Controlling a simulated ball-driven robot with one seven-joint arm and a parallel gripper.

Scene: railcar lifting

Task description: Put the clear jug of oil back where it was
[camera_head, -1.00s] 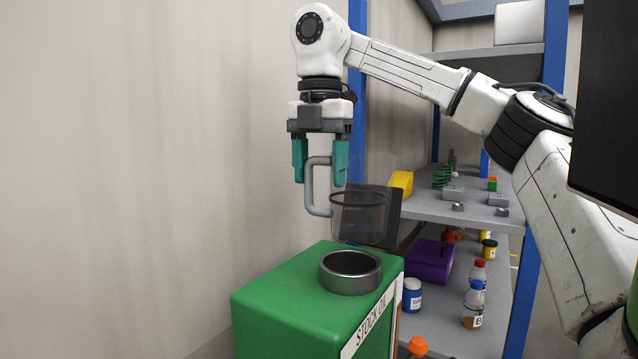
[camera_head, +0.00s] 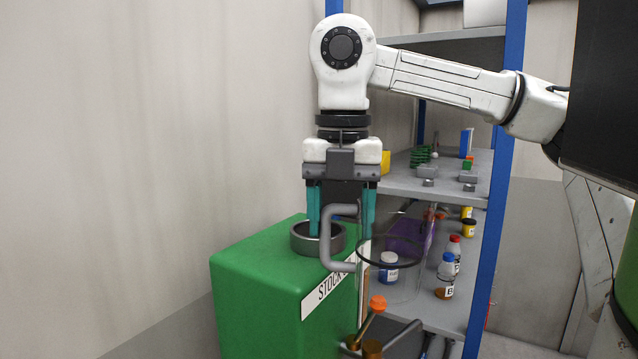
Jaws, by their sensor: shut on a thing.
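The clear jug (camera_head: 392,264) is see-through, with a dark rim and a grey handle (camera_head: 326,240) on its left side. My gripper (camera_head: 341,222) points down, its teal fingers shut on the handle. The jug hangs upright in the air, to the right of the green tank (camera_head: 258,300). It looks empty or nearly so, but its lower part is hard to make out against the shelf. The tank has a grey ring-shaped opening (camera_head: 303,243) on top and a partly hidden "STOCK" label.
A grey shelf rack (camera_head: 455,190) with blue posts (camera_head: 500,200) stands behind the jug. Its lower shelf holds a white-and-blue jar (camera_head: 388,268), bottles (camera_head: 447,275) and a purple box (camera_head: 408,235). An orange-capped item (camera_head: 377,304) is below the jug. A plain wall is at left.

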